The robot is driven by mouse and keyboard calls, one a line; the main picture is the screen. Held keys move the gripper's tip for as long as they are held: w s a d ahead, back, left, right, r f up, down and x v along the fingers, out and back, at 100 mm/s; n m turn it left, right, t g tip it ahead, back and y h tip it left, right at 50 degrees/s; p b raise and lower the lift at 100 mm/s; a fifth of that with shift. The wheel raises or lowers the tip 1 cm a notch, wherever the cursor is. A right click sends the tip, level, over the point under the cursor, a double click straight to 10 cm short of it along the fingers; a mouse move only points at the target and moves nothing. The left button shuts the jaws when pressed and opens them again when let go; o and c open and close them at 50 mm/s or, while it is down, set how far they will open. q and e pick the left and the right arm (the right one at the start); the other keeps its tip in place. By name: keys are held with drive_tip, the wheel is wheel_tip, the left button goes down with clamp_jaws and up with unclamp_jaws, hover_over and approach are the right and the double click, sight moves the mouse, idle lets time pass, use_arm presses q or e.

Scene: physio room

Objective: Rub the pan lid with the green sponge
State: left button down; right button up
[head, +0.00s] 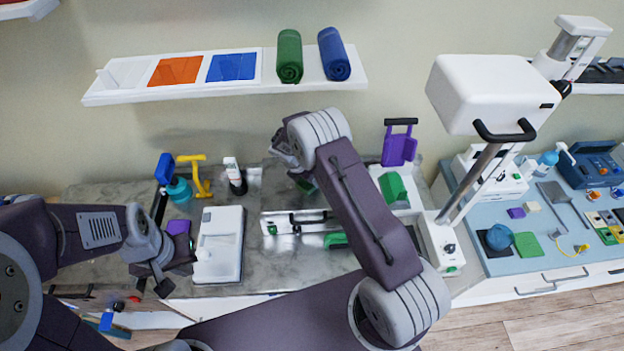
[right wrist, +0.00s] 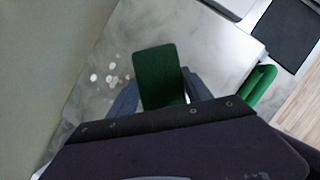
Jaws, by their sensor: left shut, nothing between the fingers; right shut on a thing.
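The green sponge (right wrist: 160,75) is a dark green block between the fingers of my right gripper (right wrist: 162,98), which is shut on it. In the head view, my right gripper (head: 287,158) is over the back of the counter, and a bit of green shows below it. I cannot clearly identify the pan lid. A flat pale metallic piece with a dark handle (head: 296,218) lies mid-counter, partly hidden by my right arm. My left gripper (head: 162,286) is shut and empty by the counter's front left, near a white box. Contact between sponge and surface cannot be told.
The white box (head: 220,243) stands on the marble counter (head: 258,262). Teal and yellow items and a white-topped bottle (head: 235,177) are behind it. A white shelf (head: 220,89) holds rolled towels. A white machine (head: 490,92) rises at right. White spots (right wrist: 110,78) mark the surface beside the sponge.

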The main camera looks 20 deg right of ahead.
drive_tip(key=w, duration=0.2)
drive_tip(key=shift+w+d, duration=0.3)
drive_tip(key=shift+d, duration=0.05)
drive_tip(key=shift+w+d+f+b, duration=0.2)
drive_tip(key=shift+w+b, duration=0.25)
drive_tip(key=shift+w, duration=0.15)
drive_tip(key=shift+w+d+f+b, duration=0.1)
drive_tip(key=shift+w+d+b, duration=0.1)
drive_tip(key=shift+w+b, duration=0.3)
drive_tip(key=shift+w+r, duration=0.2)
drive_tip(key=shift+w, duration=0.2)
